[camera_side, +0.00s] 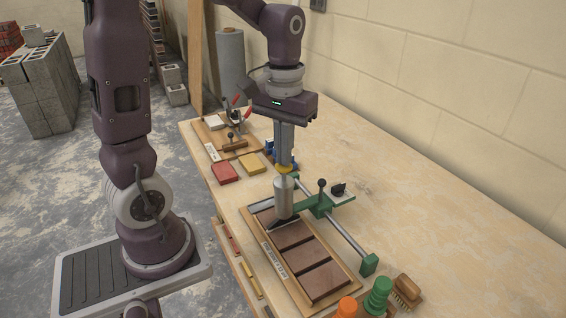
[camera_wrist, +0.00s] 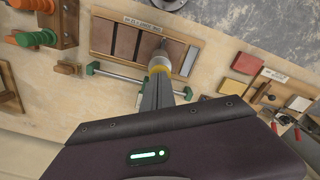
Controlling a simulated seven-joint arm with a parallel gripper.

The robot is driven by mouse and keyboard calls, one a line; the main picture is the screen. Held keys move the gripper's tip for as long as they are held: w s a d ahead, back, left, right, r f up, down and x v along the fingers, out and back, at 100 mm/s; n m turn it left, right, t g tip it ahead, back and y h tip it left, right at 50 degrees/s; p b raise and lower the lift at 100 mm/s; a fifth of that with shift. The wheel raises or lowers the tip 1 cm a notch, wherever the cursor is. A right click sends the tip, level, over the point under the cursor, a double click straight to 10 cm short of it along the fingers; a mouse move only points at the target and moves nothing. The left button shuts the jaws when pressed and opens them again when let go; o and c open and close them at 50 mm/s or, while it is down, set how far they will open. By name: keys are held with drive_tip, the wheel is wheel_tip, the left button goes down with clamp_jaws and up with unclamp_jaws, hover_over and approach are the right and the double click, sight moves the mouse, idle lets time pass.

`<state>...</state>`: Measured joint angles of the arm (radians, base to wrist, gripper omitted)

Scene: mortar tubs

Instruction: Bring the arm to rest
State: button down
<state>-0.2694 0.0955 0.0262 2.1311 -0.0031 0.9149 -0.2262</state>
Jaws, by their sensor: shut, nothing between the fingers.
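My gripper (camera_side: 285,160) points straight down over the workbench, its long grey fingers shut. A yellow band and a grey cylinder (camera_side: 284,190) with a dark lower end are in line right below the fingertips; I cannot tell whether they touch. In the wrist view my gripper (camera_wrist: 158,88) points at the same grey cylinder (camera_wrist: 160,62). The cylinder's dark end is over the upper end of a wooden tray (camera_side: 345,287) with reddish-brown slabs (camera_side: 296,243). The tray also shows in the wrist view (camera_wrist: 93,38).
A green-ended rail (camera_side: 345,234) with a black knob runs beside the tray. Red (camera_side: 224,173) and yellow (camera_side: 252,163) blocks lie behind it. Orange (camera_side: 347,307) and green (camera_side: 378,295) handles and a brush (camera_side: 407,290) are at the front. The right of the bench is clear up to the wall.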

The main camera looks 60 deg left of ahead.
drive_tip(key=shift+r, duration=0.15)
idle(0.4)
wheel_tip(320, 180, up, 7)
idle(0.5)
drive_tip(key=s+d+m+t, duration=0.5)
drive_tip(key=s+d, duration=0.3)
drive_tip(key=s, duration=0.4)
drive_tip(key=shift+s+m+t, duration=0.2)
drive_tip(key=shift+m+t, duration=0.1)
drive_tip(key=shift+m, duration=0.2)
